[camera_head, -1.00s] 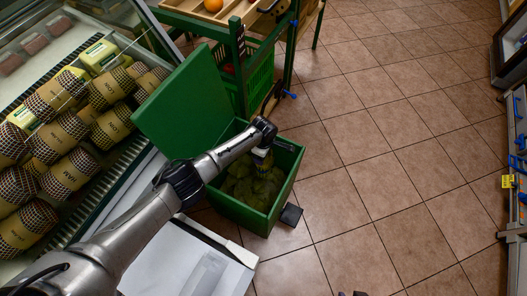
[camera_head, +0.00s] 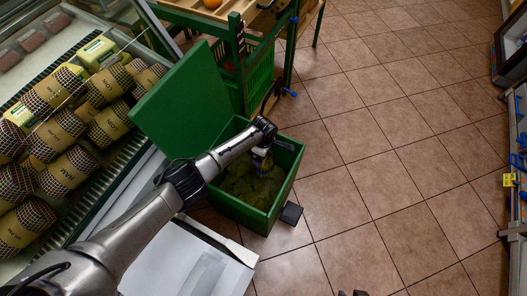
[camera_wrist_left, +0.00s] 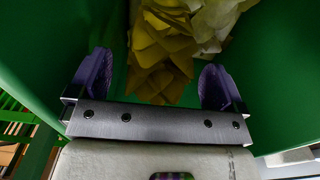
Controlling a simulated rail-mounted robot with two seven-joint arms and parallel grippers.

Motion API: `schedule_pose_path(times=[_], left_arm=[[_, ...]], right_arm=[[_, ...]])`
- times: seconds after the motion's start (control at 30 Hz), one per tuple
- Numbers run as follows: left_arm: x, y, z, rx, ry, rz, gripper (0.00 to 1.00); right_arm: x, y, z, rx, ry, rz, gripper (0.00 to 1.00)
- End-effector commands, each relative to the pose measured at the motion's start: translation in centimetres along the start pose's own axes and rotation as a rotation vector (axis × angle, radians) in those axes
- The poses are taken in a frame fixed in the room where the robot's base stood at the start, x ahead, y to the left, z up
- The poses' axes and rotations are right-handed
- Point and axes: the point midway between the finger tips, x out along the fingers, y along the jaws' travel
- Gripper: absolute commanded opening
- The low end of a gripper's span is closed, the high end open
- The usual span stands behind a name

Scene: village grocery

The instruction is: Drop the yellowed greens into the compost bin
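The green compost bin (camera_head: 283,187) stands with its lid (camera_head: 178,98) swung up to the left. My left arm reaches over it, and my left gripper (camera_head: 262,166) points down at its opening. In the left wrist view my left gripper's two purple fingers (camera_wrist_left: 153,82) stand wide apart. The yellowed greens (camera_wrist_left: 163,52), leafy and yellow, show beyond and between the fingers, with clear gaps at both sides. Green-yellow leafy matter (camera_head: 250,188) lies inside the bin. Small dark tips at the head view's bottom edge may be my right gripper (camera_head: 351,293); its state is unclear.
A glass display case with netted wrapped goods (camera_head: 75,115) is at the left. A wooden stand with a green crate (camera_head: 262,78) is behind the bin. A pedal (camera_head: 291,214) sticks out at the bin's front. Tiled floor at right is clear.

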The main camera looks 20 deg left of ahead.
Motion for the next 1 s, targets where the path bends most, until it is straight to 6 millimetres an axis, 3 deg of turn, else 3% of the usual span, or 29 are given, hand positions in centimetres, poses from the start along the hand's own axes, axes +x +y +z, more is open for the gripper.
schedule_pose_path(times=[0.37, 0.8, 1.0], left_arm=[[-0.8, -0.1, 0.0, 0.000, 0.000, -0.001, 1.00], [-8.9, -0.1, 0.0, 0.000, -0.001, 0.000, 1.00], [-11.8, 0.0, 0.0, 0.000, -0.001, 0.001, 1.00]], right_arm=[[-0.6, -0.1, -0.2, 0.004, 0.000, -0.003, 0.43], [-5.8, 0.3, -1.8, -0.004, 0.000, 0.003, 0.43], [-7.3, 0.4, -2.3, -0.006, -0.001, 0.005, 0.43]])
